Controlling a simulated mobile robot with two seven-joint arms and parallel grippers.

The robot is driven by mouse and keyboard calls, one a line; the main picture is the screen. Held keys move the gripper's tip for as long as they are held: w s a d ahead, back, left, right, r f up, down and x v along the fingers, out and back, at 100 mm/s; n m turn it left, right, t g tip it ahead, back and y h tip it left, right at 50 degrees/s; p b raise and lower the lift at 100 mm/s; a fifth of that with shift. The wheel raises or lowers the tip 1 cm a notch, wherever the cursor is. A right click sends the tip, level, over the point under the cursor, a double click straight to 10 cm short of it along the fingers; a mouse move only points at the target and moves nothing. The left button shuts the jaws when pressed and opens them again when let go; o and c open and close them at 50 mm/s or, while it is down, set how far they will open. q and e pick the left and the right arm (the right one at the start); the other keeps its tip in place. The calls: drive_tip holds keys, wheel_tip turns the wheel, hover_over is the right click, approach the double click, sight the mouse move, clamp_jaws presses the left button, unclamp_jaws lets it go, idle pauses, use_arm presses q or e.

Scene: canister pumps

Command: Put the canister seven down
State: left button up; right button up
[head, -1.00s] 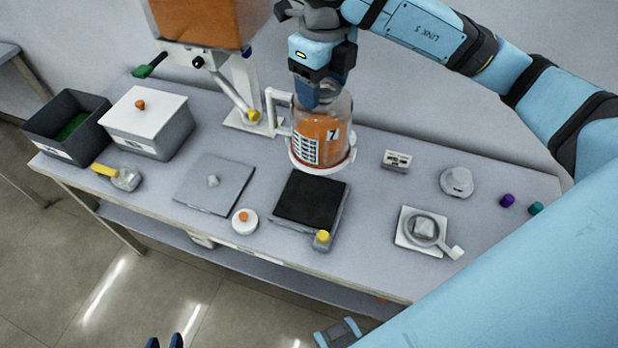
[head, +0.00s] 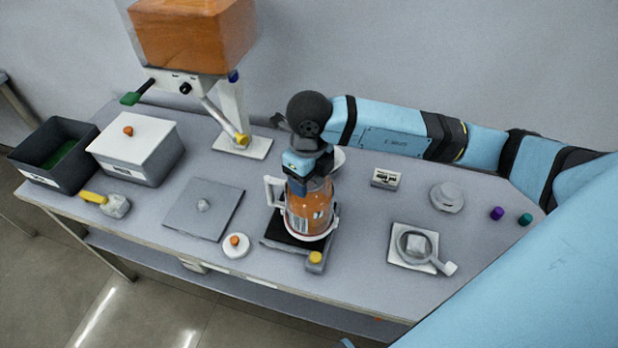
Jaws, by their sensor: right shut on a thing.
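Canister seven (head: 308,217) is a clear jar with orange contents, a white base ring, a white side handle and a numbered label. It is upright over the black-topped plate (head: 272,243) and hides much of it. I cannot tell whether its base touches the plate or is slightly above it. My right gripper (head: 303,186) points down and is shut on the top of the canister. My left gripper is not in view.
A yellow knob (head: 315,258) is at the plate's front corner. A grey plate (head: 203,208) and a white disc with an orange knob (head: 235,245) lie left. A magnifier (head: 416,245) lies right. A hopper (head: 195,35) stands behind left.

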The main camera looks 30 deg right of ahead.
drive_tip(key=shift+f, duration=0.55)
drive_tip(key=shift+f, duration=0.15)
drive_tip(key=o, duration=1.6)
drive_tip(key=shift+r, duration=0.25)
wheel_tip(320, 180, up, 12)
drive_tip(key=shift+f, duration=0.1)
